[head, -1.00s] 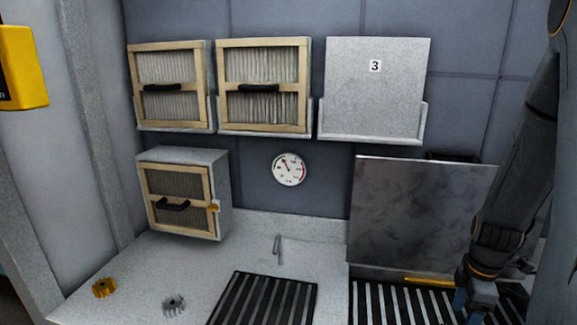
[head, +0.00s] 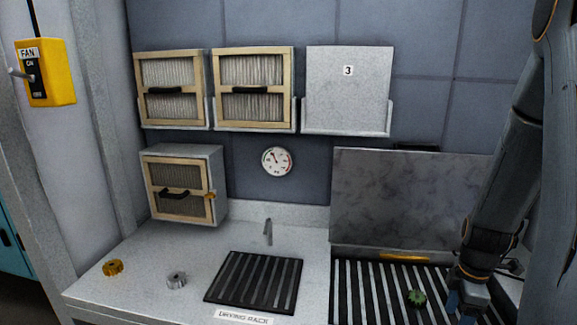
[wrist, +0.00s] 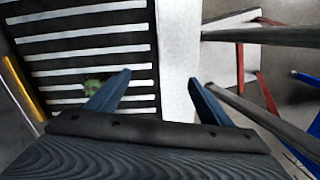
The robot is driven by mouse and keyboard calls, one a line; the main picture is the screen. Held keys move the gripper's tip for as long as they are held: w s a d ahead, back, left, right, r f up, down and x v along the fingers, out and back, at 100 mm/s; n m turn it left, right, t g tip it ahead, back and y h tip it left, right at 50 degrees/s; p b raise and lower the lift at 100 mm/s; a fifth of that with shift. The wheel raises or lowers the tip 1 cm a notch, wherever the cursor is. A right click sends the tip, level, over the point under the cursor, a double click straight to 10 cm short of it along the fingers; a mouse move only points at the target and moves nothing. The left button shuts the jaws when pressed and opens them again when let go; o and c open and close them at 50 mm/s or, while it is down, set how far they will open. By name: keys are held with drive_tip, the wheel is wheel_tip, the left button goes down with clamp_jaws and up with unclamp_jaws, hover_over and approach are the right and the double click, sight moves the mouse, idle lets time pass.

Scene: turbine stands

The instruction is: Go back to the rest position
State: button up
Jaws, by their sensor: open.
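My gripper (wrist: 157,95) is open, with its two blue fingers apart and nothing between them in the wrist view. In the head view my gripper (head: 466,300) hangs at the lower right, over the right side of the slatted rack. My arm runs up the right edge of the picture. A small green object (head: 417,298) lies on the slatted rack (head: 375,290), left of my gripper. The green object also shows in the wrist view (wrist: 92,87), partly hidden behind the left finger.
A grey panel (head: 400,205) with a yellow handle stands behind the rack. Filters (head: 170,88) and a blank plate marked 3 (head: 347,95) hang on the wall. The counter (head: 140,290) holds a yellow gear (head: 113,267), a grey gear (head: 177,280) and a drying rack (head: 255,280). A yellow fan switch (head: 47,72) is at left.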

drive_tip(key=a+r+m+b, duration=0.1)
drive_tip(key=a+m, duration=0.3)
drive_tip(key=a, duration=0.4)
drive_tip(key=s+a+r+m+t+b, duration=0.1)
drive_tip(key=a+r+m, duration=0.3)
drive_tip(key=a, duration=0.4)
drive_tip(key=s+a+r+m+b, duration=0.1)
drive_tip(key=a+r+m, duration=0.2)
drive_tip(key=a+m, duration=0.2)
drive_tip(key=a, duration=0.3)
drive_tip(key=shift+a+r, duration=0.2)
